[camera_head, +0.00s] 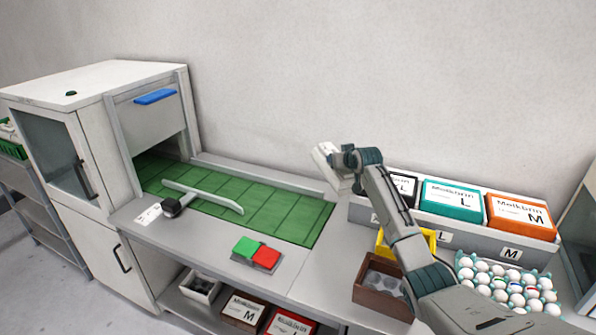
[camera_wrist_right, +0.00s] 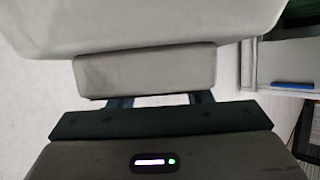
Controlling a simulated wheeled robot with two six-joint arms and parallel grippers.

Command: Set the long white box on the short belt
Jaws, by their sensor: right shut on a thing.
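The long white box (camera_head: 323,154) is held up at the end of my right arm, above the right end of the green belt and in front of the wall. My right gripper (camera_head: 337,158) is shut on it. In the right wrist view the box's pale body (camera_wrist_right: 140,28) fills the top, with a lower pale block in front of the jaws. The short belt (camera_head: 225,200) is the green surface running out of the white machine, and its near end is clear. Most of the box's length is hidden in the head view. My left gripper is not in view.
A pale angled bar (camera_head: 205,196) crosses the belt. Green and red buttons (camera_head: 256,254) sit on the counter's front. At right are egg cartons (camera_head: 450,197), a yellow bin (camera_head: 428,238), a brown box (camera_head: 380,285) and a tray of eggs (camera_head: 550,309).

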